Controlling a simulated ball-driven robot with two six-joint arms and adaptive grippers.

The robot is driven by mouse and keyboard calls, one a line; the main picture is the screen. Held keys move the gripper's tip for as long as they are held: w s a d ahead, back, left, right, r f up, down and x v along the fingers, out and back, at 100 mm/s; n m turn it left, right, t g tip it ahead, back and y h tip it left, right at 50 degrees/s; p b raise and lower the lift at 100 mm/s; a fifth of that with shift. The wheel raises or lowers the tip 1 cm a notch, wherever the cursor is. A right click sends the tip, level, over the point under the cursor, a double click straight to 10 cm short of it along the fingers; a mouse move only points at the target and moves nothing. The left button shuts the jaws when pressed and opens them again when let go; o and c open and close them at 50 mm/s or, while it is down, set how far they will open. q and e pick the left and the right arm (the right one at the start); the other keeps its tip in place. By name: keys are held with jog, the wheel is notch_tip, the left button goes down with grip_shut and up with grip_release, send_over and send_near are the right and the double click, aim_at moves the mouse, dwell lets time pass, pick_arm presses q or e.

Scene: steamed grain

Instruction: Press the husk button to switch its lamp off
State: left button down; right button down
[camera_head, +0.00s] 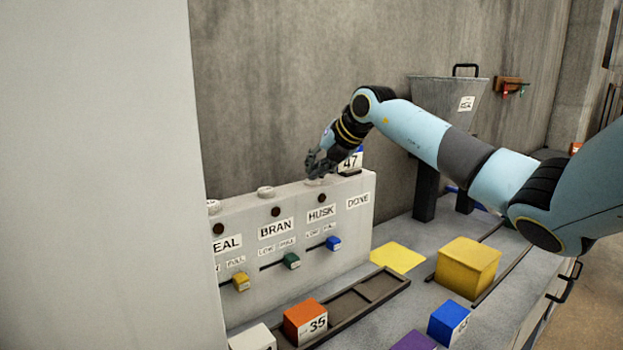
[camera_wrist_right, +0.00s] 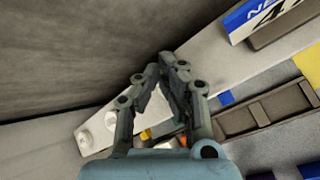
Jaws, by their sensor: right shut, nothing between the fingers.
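The grey control panel (camera_head: 348,230) stands against the back wall with HUSK (camera_head: 321,213), BRAN and DONE labels, and a partly hidden one ending in "EAL". The husk lamp (camera_head: 321,198) above its label looks dark. My right gripper (camera_head: 318,166) is shut and empty, fingers pointing down at the panel's top edge over the husk button (camera_head: 314,182), which it partly covers. I cannot tell whether it touches the button. The wrist view shows the closed fingers (camera_wrist_right: 163,70) and two white buttons (camera_wrist_right: 112,119) on the panel top; the husk button is hidden there.
The bran button (camera_head: 265,192) is left of my gripper. Yellow, green and blue sliders (camera_head: 333,243) are on the panel front. An orange block (camera_head: 305,321), dark tray (camera_head: 384,290) and yellow block (camera_head: 467,266) lie in front.

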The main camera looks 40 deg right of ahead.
jog(key=shift+r+p, duration=0.3)
jog(key=shift+r, duration=0.05)
notch_tip(320, 180, up, 6)
jog(key=p, duration=0.4)
dwell(0.5)
